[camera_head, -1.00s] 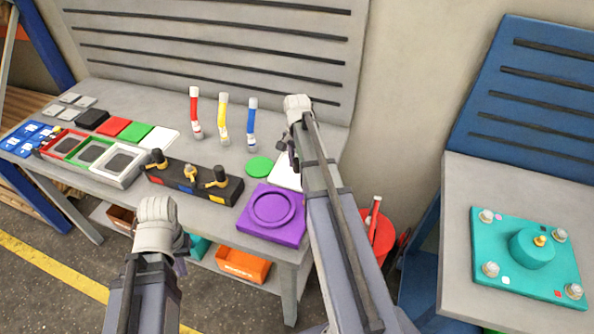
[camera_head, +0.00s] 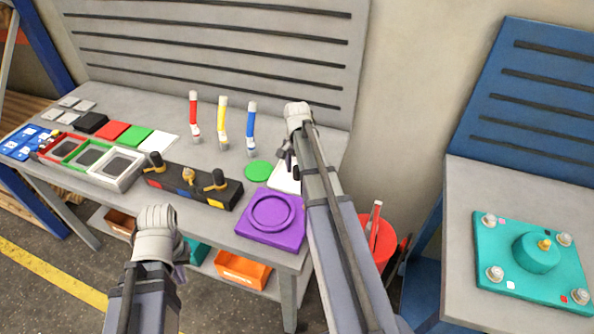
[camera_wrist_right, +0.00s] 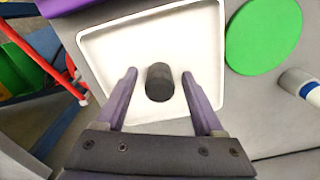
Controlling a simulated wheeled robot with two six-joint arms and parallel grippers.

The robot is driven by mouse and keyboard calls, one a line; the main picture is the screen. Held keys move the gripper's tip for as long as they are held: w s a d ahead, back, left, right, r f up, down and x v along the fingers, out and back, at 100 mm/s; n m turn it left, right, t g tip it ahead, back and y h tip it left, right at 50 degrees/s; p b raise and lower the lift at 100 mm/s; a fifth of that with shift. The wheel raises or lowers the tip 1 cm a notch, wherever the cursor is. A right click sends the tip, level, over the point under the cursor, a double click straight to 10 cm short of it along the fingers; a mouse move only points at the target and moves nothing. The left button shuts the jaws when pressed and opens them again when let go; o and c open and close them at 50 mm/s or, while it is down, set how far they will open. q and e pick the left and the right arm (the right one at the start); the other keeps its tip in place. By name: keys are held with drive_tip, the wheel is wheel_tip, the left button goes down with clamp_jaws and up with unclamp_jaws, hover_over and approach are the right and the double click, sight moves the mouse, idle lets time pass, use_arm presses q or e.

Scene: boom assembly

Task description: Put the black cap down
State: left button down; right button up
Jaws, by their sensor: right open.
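The black cap (camera_wrist_right: 159,84) is a small dark cylinder in the right wrist view. It is over the white square tray (camera_wrist_right: 95,50), between the two fingers of my right gripper (camera_wrist_right: 159,74), with a gap on each side. My right gripper is open around it. The tray also shows in the head view (camera_head: 283,181), partly behind my right arm. Whether the cap's base touches the tray is hard to tell. My left gripper (camera_head: 181,262) is low in front of the bench, its fingers mostly hidden by its own wrist.
A green disc (camera_wrist_right: 264,36) lies beside the tray. A purple ring plate (camera_head: 258,235) sits at the bench's front edge. Red, yellow and blue tubes (camera_head: 251,130) stand behind. A black block with knobs (camera_head: 200,187) lies left. A teal plate (camera_head: 505,270) is on the right bench.

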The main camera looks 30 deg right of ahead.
sight(297, 168)
drive_tip(key=shift+r, duration=0.1)
wheel_tip(297, 168, up, 12)
drive_tip(key=p, duration=1.2)
drive_tip(key=s+a+n, duration=0.5)
drive_tip(key=a+n, duration=0.1)
drive_tip(key=a, duration=0.4)
drive_tip(key=s+a+n, duration=0.5)
drive_tip(key=s+a, duration=0.1)
drive_tip(key=a, duration=0.4)
drive_tip(key=s+a+n+h, duration=0.1)
drive_tip(key=s+a+n, duration=0.5)
drive_tip(key=a, duration=0.5)
drive_tip(key=shift+n, duration=0.3)
drive_tip(key=shift+r, duration=0.1)
